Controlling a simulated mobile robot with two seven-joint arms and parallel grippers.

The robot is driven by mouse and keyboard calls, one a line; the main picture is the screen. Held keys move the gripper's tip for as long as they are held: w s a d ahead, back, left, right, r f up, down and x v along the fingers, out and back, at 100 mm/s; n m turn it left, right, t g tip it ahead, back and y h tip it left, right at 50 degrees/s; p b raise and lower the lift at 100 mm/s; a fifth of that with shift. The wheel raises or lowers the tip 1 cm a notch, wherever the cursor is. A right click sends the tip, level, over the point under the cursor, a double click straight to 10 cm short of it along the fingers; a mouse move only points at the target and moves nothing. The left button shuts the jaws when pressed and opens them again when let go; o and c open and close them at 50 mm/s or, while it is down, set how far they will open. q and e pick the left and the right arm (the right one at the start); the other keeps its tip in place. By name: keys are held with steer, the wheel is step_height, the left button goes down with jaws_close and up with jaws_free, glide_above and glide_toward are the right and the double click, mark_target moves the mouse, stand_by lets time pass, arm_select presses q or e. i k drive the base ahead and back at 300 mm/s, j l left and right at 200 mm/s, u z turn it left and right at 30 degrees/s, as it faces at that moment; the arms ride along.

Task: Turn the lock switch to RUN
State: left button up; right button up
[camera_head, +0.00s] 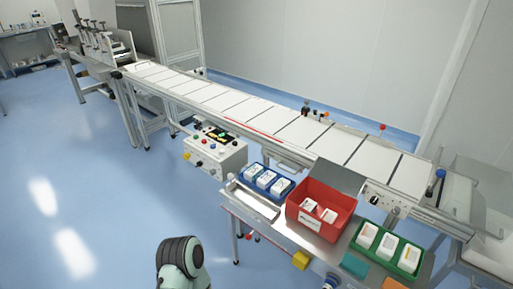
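The lock switch cannot be told for certain at this size. A small panel (384,201) on the near side of the conveyor frame, right of the red bin, carries a dark knob (374,200); its lettering and setting are too small to read. A white control box (215,152) under the conveyor's middle carries a small screen and several coloured buttons, also unreadable. Neither of my grippers is in view. A rounded grey-green link with a dark cap, part of my own arm, shows at the bottom, well short of both panels.
A long conveyor (245,108) runs from back left to right. In front of it a metal table (277,228) bears a blue tray (250,186), a red bin (333,196) and a green tray (407,268), each holding white pieces. The blue floor (110,190) at left is clear.

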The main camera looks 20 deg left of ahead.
mark_target(186, 156)
steer(key=u, duration=1.5)
steer(key=i+j+z, duration=0.2)
steer(key=i, duration=0.45)
steer(key=i+j+z, duration=0.2)
steer(key=i+j, duration=0.25)
steer(key=i, duration=0.2)
steer(key=i+j+z, duration=0.2)
steer(key=i+j, duration=0.25)
steer(key=i, duration=0.15)
